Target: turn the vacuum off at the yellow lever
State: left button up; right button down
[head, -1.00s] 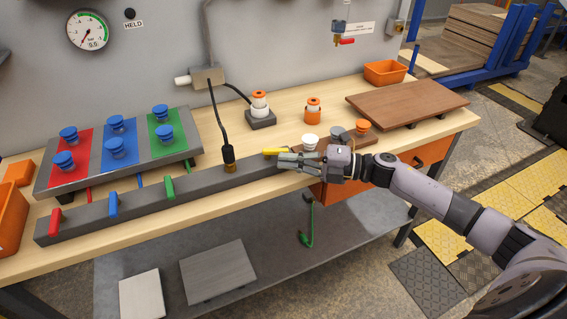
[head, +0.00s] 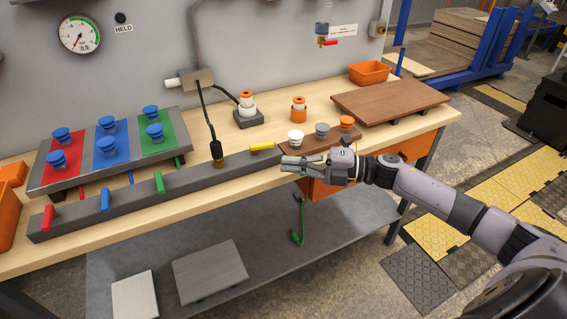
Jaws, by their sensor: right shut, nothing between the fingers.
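The yellow lever (head: 262,147) lies along the right part of the dark grey bar (head: 130,204) at the bench's front, pointing along the bar. My right gripper (head: 284,164) is shut and empty, in front of and just right of the lever; a small gap shows between them in the picture. The red lever (head: 48,216), blue lever (head: 104,199) and green lever (head: 159,182) stand upright on the same bar. The dial gauge (head: 80,34) is on the wall, its reading too small to tell. My left gripper is not in view.
A black cable plug (head: 216,152) stands on the bar left of the yellow lever. A brown holder (head: 316,142) with three knobs sits behind my right gripper. A brown board (head: 390,99) lies at the right. Suction cups stand over coloured panels (head: 108,148) at the left.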

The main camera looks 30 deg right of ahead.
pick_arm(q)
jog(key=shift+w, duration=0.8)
pick_arm(e)
jog(key=s+d, duration=0.2)
jog(key=d, duration=0.5)
jog(key=shift+s+f, duration=0.2)
jog(key=shift+s, duration=0.2)
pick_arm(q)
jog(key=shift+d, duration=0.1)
